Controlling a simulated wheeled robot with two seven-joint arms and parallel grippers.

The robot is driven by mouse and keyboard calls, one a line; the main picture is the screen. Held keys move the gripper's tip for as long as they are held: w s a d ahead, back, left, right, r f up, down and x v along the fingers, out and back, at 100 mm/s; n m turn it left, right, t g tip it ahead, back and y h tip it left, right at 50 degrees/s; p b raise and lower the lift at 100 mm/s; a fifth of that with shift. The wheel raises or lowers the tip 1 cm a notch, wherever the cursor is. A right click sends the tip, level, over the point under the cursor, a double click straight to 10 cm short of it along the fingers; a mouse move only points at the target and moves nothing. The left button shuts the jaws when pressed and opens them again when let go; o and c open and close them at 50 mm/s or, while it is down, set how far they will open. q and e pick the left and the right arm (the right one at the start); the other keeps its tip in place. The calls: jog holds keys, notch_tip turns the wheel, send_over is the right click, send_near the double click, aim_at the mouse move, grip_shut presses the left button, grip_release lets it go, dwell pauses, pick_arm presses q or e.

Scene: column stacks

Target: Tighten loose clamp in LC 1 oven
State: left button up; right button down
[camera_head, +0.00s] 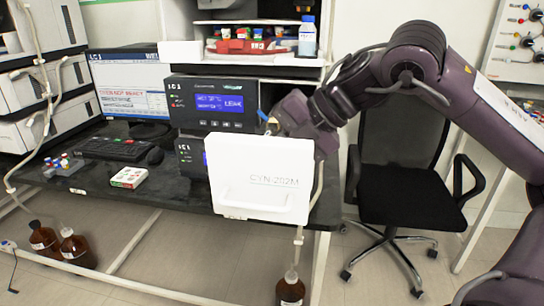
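The LC 1 stack stands on the dark bench. Its upper unit (212,103) has a blue display with the word LEAK. Below it is a second LC 1 unit (190,156), mostly hidden behind a white panel (260,178) marked CYN-202M with a handle. The panel looks like an oven door, but I cannot tell how it is attached. My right gripper (272,122) is at the panel's top right corner, beside the upper unit. Its fingers are too small and hidden to read. No clamp can be made out. My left gripper is not in view.
A monitor (128,85) reading LC 1 NOT READY, a keyboard (113,149), a mouse and a small box (129,177) are on the bench. A shelf above holds a red tray (242,46) and a bottle (307,37). An office chair (408,170) stands right. Brown bottles (78,248) are on the floor.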

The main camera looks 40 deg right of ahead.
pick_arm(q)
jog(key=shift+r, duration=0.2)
pick_arm(e)
jog(key=c, duration=1.6)
grip_release()
